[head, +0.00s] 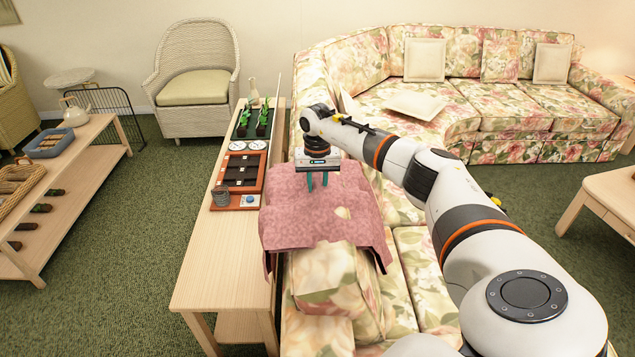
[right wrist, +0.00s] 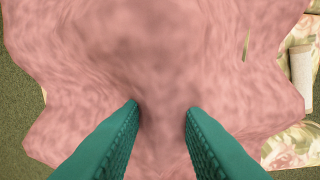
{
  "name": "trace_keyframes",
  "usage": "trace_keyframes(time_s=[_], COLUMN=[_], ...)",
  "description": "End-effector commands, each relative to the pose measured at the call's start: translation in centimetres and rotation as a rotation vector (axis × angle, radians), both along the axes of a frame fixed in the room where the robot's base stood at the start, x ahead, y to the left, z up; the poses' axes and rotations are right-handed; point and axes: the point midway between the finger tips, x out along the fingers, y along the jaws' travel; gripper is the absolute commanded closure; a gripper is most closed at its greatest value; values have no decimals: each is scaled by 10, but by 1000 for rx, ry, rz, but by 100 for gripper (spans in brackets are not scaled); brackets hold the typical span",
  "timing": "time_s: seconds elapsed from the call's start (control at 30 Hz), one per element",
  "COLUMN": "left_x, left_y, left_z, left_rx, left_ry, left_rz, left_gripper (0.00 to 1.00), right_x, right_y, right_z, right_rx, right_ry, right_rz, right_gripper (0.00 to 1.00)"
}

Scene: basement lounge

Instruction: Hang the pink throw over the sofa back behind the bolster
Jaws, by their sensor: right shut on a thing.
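The pink throw (head: 325,215) lies draped over the back of the near floral sofa (head: 410,250), with its lower edge hanging on the side by the console table. In the right wrist view the throw (right wrist: 150,60) fills most of the picture, and a fold rises between the fingers. My right gripper (head: 317,182) points down at the throw's upper middle and is shut on it. A small cream patch (head: 343,212) shows at the throw, and a pale cylindrical piece, perhaps the bolster (right wrist: 301,65), shows at the right wrist view's edge. My left gripper is not in view.
A long wooden console table (head: 215,270) runs beside the sofa back. A wicker armchair (head: 195,80) stands behind. Green carpet (head: 130,240) is open at left.

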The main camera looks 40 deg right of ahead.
Motion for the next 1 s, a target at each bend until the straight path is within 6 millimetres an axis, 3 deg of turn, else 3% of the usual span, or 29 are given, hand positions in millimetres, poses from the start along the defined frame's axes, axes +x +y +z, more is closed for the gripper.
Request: trace_keyframes(time_s=[0.33, 0.37, 0.5, 0.83, 1.0], left_x=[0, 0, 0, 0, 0], left_y=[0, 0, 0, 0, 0], left_z=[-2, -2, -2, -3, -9], left_rx=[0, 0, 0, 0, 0], left_ry=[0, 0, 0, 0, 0], left_rz=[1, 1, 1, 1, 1], left_gripper=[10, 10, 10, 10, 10], right_x=[0, 0, 0, 0, 1], right_y=[0, 0, 0, 0, 0], right_z=[-2, -2, -2, -1, 19], right_rx=[-1, -1, -1, 0, -2], right_ry=[-1, -1, -1, 0, -4], right_rz=[0, 0, 0, 0, 0], right_gripper=[100, 72, 49, 48, 48])
